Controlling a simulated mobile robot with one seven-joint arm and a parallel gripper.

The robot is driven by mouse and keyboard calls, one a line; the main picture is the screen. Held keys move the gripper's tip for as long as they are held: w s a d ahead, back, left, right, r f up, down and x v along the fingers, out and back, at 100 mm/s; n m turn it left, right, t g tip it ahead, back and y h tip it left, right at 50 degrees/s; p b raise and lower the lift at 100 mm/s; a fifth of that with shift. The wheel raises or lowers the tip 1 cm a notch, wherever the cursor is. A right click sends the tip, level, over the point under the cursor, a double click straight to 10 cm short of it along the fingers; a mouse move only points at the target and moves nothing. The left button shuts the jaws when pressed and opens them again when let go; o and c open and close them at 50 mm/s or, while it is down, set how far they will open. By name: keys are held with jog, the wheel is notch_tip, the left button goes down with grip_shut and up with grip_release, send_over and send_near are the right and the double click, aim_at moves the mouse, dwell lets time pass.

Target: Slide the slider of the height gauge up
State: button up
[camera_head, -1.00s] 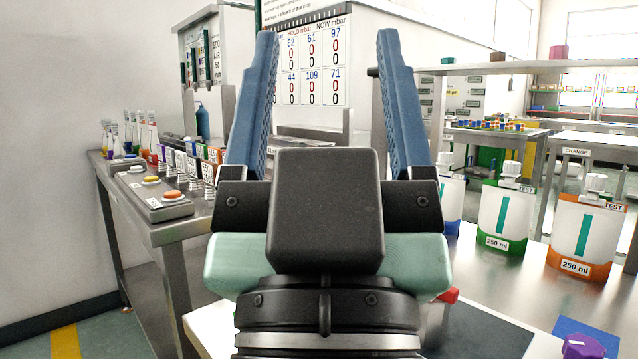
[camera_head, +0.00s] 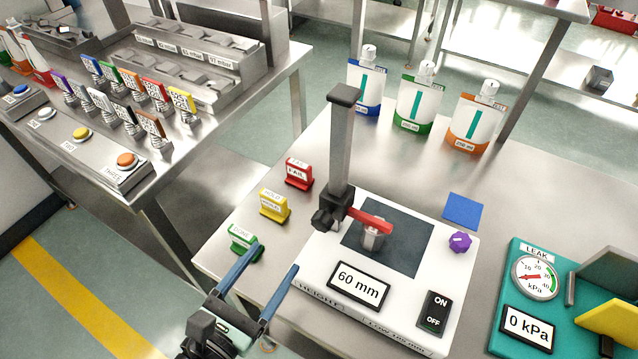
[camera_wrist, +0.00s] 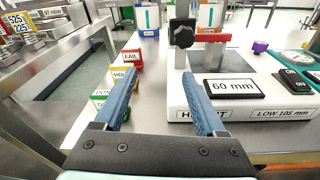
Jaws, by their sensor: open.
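The height gauge (camera_head: 312,268) is a white base with a dark plate, a 60 mm display and an upright grey column (camera_head: 341,150). Its slider (camera_head: 335,208) is a dark block with a black knob and a red arm, low on the column. The red arm (camera_head: 370,220) reaches right over a small metal cap (camera_head: 373,238). In the wrist view the black knob (camera_wrist: 184,33) is ahead, right of centre. My gripper (camera_head: 272,260) is open and empty, at the near left of the gauge base, apart from the slider. It also shows in the wrist view (camera_wrist: 163,85).
Red, yellow and green label stands (camera_head: 274,205) stand left of the gauge. A purple knob (camera_head: 460,242), an ON/OFF switch (camera_head: 434,312) and a teal leak tester (camera_head: 515,290) are to the right. Pouches (camera_head: 415,100) stand behind. Table space between column and pouches is clear.

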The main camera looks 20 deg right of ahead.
aim_at(319, 226)
jog(key=s+r+n+h+p, duration=0.2)
jog(key=s+n, duration=0.3)
jog(key=x, duration=1.3)
jog(key=shift+w+a+f+p, duration=0.1)
jog(key=shift+w+a+p, duration=0.05)
jog(key=shift+w+p, duration=0.15)
grip_shut()
dwell(0.6)
